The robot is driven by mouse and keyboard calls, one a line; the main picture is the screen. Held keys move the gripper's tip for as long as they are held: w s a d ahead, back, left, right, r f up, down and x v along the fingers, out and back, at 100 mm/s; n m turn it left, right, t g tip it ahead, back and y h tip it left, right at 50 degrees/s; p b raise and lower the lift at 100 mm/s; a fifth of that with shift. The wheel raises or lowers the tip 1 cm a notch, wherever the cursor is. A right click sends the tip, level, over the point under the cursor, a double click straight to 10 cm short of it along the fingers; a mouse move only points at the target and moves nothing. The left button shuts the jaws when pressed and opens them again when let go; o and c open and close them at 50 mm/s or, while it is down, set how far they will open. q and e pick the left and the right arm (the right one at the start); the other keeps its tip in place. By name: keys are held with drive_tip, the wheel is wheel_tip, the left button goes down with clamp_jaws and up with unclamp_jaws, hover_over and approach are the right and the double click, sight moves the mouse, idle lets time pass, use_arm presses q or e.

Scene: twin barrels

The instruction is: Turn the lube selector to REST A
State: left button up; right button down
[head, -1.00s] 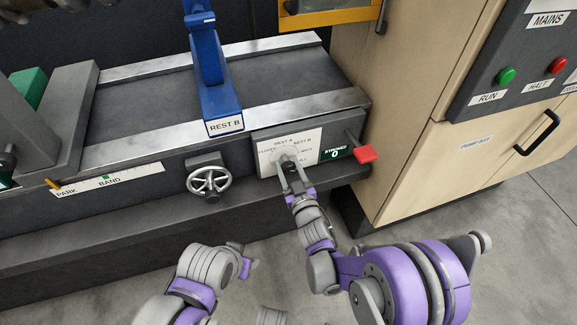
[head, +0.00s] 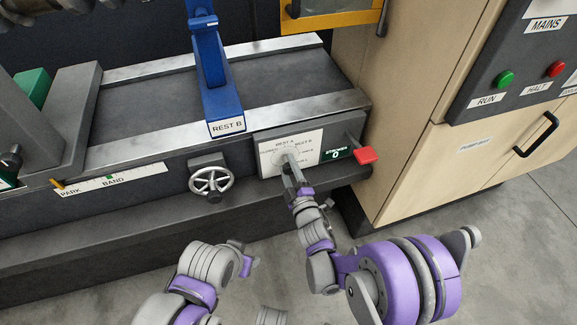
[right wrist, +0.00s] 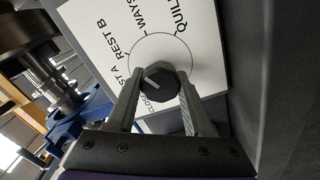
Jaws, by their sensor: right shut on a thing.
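The lube selector is a dark faceted knob (right wrist: 160,85) with a pale pointer mark, on a white dial plate (right wrist: 205,50) lettered CLOSED, REST A, REST B, WAYS and QUILL. The pointer mark slants to the upper left in the right wrist view, on the REST A and REST B side; its exact setting is hard to tell. My right gripper (head: 289,160) is shut on the knob, one finger on each side. In the head view the gripper covers much of the knob and part of the plate (head: 312,150). My left gripper (head: 246,262) is low in front of the machine, its jaws unclear.
A red lever (head: 367,155) and a green label sit right of the dial plate. A handwheel (head: 211,181) is to its left. The blue REST B post (head: 224,100) stands above. A wooden cabinet (head: 420,130) is at the right.

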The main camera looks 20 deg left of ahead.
drive_tip(key=n+p, duration=0.1)
drive_tip(key=n, duration=0.5)
drive_tip(key=shift+p, duration=0.35)
drive_tip(key=n, duration=0.3)
drive_tip(key=n+p, duration=0.1)
drive_tip(key=n, duration=0.1)
drive_tip(key=shift+f+n, duration=0.2)
drive_tip(key=shift+n, duration=0.2)
drive_tip(key=shift+p, duration=0.3)
drive_tip(key=shift+c, duration=1.5)
unclamp_jaws()
